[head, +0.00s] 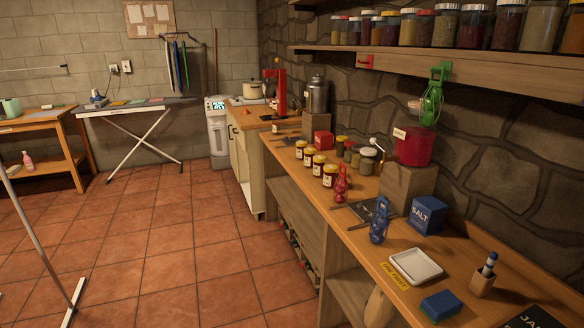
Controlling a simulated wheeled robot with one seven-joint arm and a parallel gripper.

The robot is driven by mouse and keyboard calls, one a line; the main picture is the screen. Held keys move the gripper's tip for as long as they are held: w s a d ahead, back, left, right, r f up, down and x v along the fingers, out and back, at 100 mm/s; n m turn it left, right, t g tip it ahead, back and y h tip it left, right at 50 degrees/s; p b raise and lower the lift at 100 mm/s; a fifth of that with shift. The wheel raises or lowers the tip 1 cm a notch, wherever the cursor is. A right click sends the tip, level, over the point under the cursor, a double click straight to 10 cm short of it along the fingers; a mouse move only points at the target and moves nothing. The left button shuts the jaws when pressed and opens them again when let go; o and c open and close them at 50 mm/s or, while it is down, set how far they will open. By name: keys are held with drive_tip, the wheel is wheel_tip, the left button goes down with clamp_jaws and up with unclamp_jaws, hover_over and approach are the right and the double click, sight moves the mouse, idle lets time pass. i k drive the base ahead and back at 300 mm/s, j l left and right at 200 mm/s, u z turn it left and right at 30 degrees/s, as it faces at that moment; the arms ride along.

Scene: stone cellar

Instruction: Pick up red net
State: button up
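A slim red item that looks like a net (340,184) stands on the wooden counter (350,232), just right of a row of labelled jars. A similar blue one (379,221) stands nearer, to its right. A green net (431,103) hangs from a green hook under the shelf. A red hook (365,62) on the shelf edge is empty. My gripper is not in view.
A white tray (415,265), a blue sponge (441,306) and a pen holder (484,280) are nearer. The tiled floor (165,250) left of the counter is largely clear.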

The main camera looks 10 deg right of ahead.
sight(342, 184)
drive_tip(key=i+j+z, duration=0.25)
drive_tip(key=i+j, duration=0.3)
drive_tip(key=i+j+z, duration=0.15)
drive_tip(key=i+j, duration=0.2)
drive_tip(key=i+j+z, duration=0.1)
drive_tip(key=i+j, duration=0.25)
drive_tip(key=i+j+z, duration=0.15)
drive_tip(key=i+j, duration=0.2)
drive_tip(key=i+j+z, duration=0.1)
drive_tip(key=i+j, duration=0.15)
drive_tip(key=j, duration=0.2)
drive_tip(key=i+j+z, duration=0.15)
drive_tip(key=j, duration=0.25)
drive_tip(key=i+j+z, duration=0.1)
drive_tip(key=i+j, duration=0.25)
drive_tip(key=j, duration=0.15)
